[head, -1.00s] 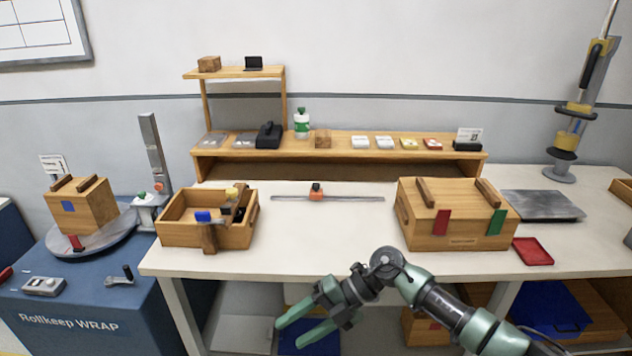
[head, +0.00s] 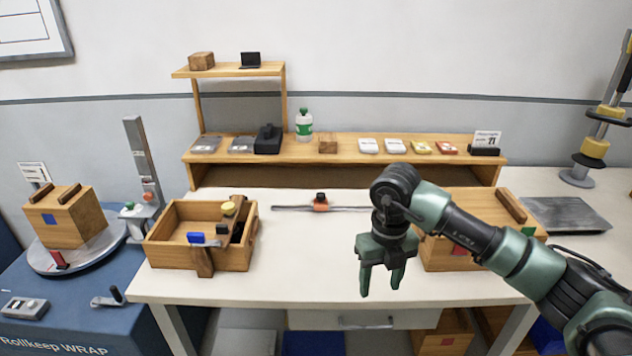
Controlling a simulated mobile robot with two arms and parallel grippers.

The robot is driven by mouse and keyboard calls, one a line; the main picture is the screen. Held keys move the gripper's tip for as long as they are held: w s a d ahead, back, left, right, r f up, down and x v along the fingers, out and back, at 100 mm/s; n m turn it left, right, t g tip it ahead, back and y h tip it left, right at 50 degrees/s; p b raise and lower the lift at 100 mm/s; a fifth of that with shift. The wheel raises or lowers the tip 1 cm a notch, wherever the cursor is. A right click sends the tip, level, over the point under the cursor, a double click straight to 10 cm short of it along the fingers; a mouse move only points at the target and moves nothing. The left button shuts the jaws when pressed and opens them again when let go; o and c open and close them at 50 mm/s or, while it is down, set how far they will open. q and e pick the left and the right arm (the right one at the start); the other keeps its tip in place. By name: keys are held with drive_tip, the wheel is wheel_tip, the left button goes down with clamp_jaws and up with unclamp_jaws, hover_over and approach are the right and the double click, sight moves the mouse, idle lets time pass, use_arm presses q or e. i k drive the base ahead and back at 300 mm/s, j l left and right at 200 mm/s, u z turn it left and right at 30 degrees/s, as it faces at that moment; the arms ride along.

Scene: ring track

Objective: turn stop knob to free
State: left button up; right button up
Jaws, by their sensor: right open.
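A small orange slider block with a black knob on top (head: 320,201) sits on a thin grey rail (head: 345,208) on the white table, below the wooden shelf. It looks like the stop knob; its turn position is too small to tell. My right gripper (head: 381,287) is open and empty, fingers pointing down. In the picture it is to the right of and below the knob, apart from it, over the front part of the table. My left gripper is not in view.
An open wooden crate (head: 165,252) with tools stands left of the rail. A lidded wooden box (head: 440,262) is on the right, partly hidden by my right arm. A long wooden shelf (head: 350,150) runs behind. The table's front middle is clear.

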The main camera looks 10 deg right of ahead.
sight(321, 196)
drive_tip(key=i, duration=1.6)
